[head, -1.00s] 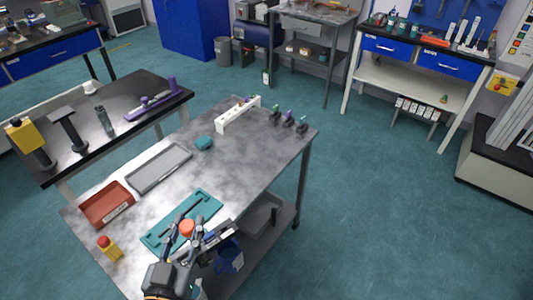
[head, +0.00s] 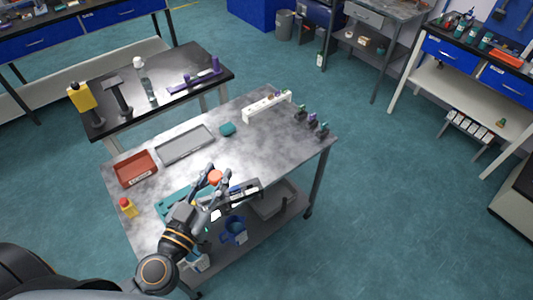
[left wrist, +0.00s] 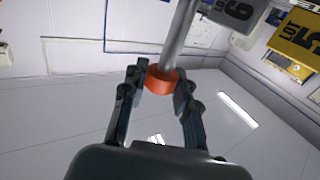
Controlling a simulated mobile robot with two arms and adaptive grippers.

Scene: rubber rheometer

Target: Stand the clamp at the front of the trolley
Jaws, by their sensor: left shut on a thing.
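My left gripper (head: 214,176) points up and away over the front of the grey trolley (head: 262,150). It is shut on an orange-red round part (head: 215,178), which I take to be part of the clamp. In the left wrist view both fingers close on this orange-red ring (left wrist: 161,81), and a grey rod (left wrist: 180,38) runs from it to the top. A dark bar-shaped thing (head: 246,192) lies beside the gripper; I cannot tell whether it belongs to the clamp. My right gripper is not in view.
On the trolley are a teal tray (head: 172,205) partly behind my arm, a red tray (head: 135,168), a grey tray (head: 186,144), a yellow bottle (head: 127,209), a teal block (head: 228,129) and a white rack (head: 266,105). A blue bin (head: 233,232) is below. The trolley's middle is clear.

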